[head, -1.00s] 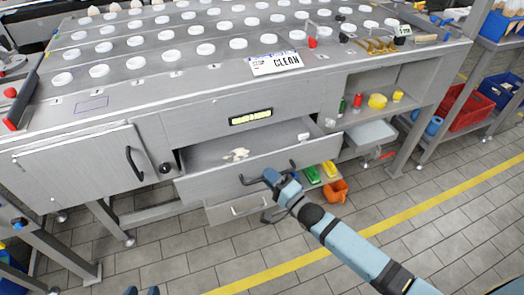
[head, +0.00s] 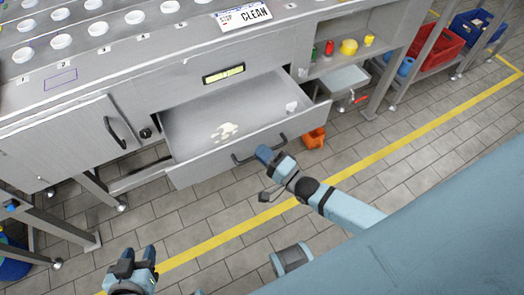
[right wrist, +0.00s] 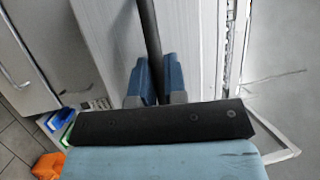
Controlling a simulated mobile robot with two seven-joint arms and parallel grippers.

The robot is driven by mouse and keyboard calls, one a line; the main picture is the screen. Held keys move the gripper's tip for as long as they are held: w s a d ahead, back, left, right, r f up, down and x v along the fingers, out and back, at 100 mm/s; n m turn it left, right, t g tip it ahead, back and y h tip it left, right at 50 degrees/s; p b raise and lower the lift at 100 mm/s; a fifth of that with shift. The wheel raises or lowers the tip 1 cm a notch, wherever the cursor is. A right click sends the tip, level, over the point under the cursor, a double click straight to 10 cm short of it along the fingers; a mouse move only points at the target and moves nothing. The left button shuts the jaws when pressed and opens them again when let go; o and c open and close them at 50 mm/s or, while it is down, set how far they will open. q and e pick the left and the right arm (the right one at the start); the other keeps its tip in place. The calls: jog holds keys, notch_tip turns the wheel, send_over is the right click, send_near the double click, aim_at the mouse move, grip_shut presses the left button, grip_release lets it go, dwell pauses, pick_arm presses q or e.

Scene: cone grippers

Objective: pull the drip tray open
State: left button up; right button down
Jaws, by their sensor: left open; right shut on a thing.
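The drip tray (head: 190,130) is a grey metal drawer pulled well out of the counter front, with a pale spill (head: 225,131) on its floor. Its black bar handle (head: 240,159) is on the front panel. My right gripper (head: 264,153) is at this handle. In the right wrist view, the handle bar (right wrist: 150,35) runs between the two blue fingers of my right gripper (right wrist: 157,82), which is shut on it. My left gripper (head: 135,262) is open and empty, low at the left, apart from the tray above the floor.
A cabinet door (head: 65,142) with its own black handle is left of the tray. A shelf with a red bottle (head: 329,48) and yellow cup (head: 348,47) is at the right. An orange container (head: 314,138) is below the tray's right end.

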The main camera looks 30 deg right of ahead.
jog(key=c, duration=1.2)
grip_release()
pick_arm(q)
jog(key=shift+p, duration=0.4)
pick_arm(e)
jog(key=v, duration=1.3)
jog(key=shift+s+d+f, duration=0.1)
jog(key=shift+s+d, duration=0.1)
jog(key=shift+s, duration=0.15)
